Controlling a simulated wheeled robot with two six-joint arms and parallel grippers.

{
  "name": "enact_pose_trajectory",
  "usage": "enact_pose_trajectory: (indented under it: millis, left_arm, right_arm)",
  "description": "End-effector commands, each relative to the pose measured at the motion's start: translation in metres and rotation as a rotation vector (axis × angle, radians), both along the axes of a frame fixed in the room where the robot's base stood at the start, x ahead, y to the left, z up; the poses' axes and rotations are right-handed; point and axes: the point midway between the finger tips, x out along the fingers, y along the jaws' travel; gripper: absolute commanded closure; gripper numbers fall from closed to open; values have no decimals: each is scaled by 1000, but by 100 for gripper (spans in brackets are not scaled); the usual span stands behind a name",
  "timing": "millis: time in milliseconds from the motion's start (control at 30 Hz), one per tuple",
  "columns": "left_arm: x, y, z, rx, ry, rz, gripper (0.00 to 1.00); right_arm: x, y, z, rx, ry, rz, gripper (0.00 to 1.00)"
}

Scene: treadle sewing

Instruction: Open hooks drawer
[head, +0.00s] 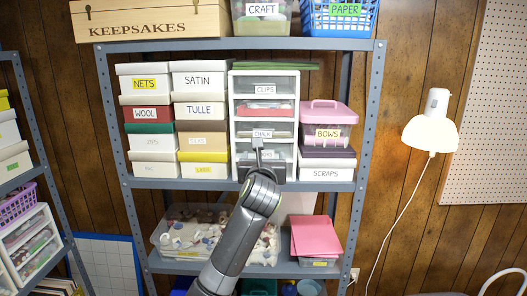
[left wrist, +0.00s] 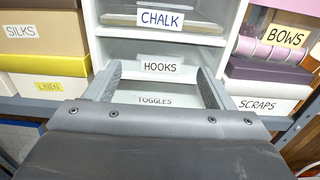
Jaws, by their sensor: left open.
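The hooks drawer (left wrist: 162,67) is a greyish see-through front labelled HOOKS in a small white drawer unit (head: 233,105). It looks shut. The chalk drawer (left wrist: 160,20) is above it and the toggles drawer (left wrist: 155,100) below. My left gripper (left wrist: 158,86) is open and empty, its two fingers pointing at the unit on either side of the HOOKS label. I cannot tell whether the fingertips touch the front. In the head view my left gripper (head: 258,146) covers the hooks drawer front. My right gripper is not in view.
Labelled boxes (head: 197,82) stand close left of the unit. The bows bin (head: 328,132) and scraps box (head: 325,173) stand close right. A grey metal shelf (head: 155,184) runs underneath. A clear tub (head: 170,240) sits lower, and a lit lamp (head: 432,132) hangs right.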

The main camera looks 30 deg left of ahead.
Motion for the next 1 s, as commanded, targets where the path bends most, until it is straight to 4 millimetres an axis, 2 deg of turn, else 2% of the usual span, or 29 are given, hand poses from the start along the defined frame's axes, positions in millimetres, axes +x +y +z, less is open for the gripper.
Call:
enact_pose_trajectory:
  millis: [100, 300, 667, 1000]
  left_arm:
    - [14, 7, 1, 0, 1, 1, 24]
    - [27, 13, 1, 0, 0, 1, 24]
    - [30, 15, 0, 0, -1, 0, 24]
    - [30, 14, 0, -1, 0, 0, 67]
  right_arm:
    - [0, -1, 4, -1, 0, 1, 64]
    - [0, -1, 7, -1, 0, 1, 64]
    - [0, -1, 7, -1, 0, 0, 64]
    - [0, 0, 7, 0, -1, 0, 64]
